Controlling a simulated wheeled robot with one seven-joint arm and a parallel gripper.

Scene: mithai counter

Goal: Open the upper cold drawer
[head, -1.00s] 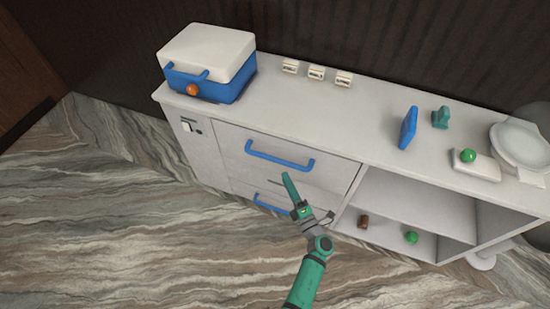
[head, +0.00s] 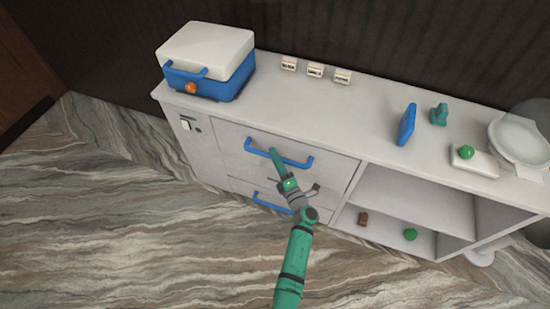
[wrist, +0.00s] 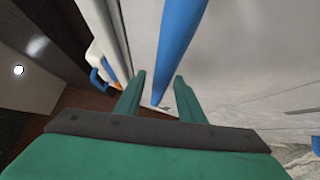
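The upper cold drawer (head: 232,160) is a pale grey front in the left half of the counter and looks shut. Its blue bar handle (head: 296,162) also runs down the middle of the wrist view (wrist: 178,35). My green gripper (head: 273,152) overlaps the handle's left part in the head view. In the wrist view my gripper (wrist: 159,77) is open, its two fingers apart, with the blue bar seen between the tips. I cannot tell whether a finger touches it or how deep the bar sits.
A lower drawer has a similar blue handle (head: 268,204). Open shelves (head: 405,205) to the right hold a brown item and a green ball. A blue and white box (head: 208,60), small labels and other items stand on the countertop (head: 300,105). The floor at left is clear.

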